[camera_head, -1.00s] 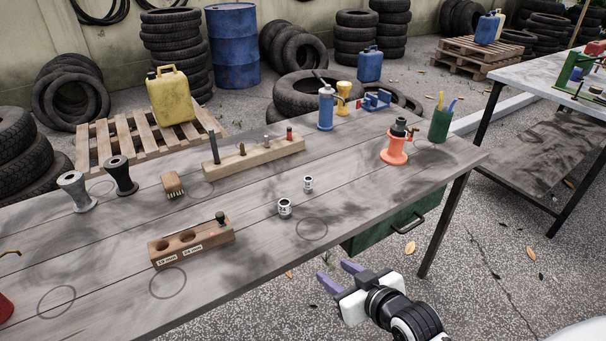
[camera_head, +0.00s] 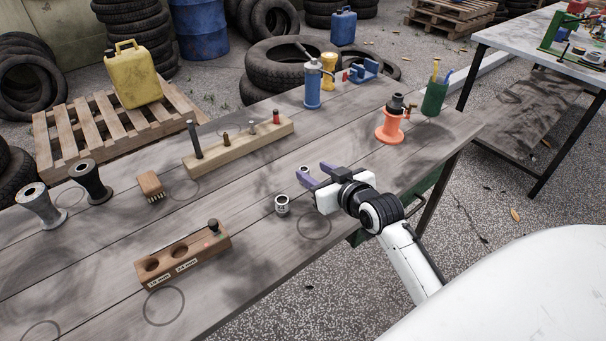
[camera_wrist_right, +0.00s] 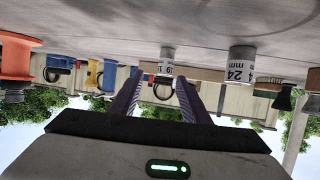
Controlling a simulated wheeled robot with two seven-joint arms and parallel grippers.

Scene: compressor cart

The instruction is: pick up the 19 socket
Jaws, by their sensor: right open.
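The 19 socket (camera_head: 304,168) is a small silver cylinder on the wooden workbench, partly hidden by my right gripper's fingers in the head view. In the right wrist view, which is upside down, the 19 socket (camera_wrist_right: 166,62) shows its label beyond and between the two purple fingers. My right gripper (camera_head: 312,173) is open and empty, low over the bench with its fingers pointing at the socket. I cannot tell whether the socket is between the fingertips or just past them. My left gripper is not in view.
The larger 24 mm socket (camera_head: 282,207) stands close beside my right gripper; it also shows in the wrist view (camera_wrist_right: 240,68). A wooden socket holder (camera_head: 184,257), a long peg block (camera_head: 240,147) and an orange spool-like stand (camera_head: 390,128) are on the bench.

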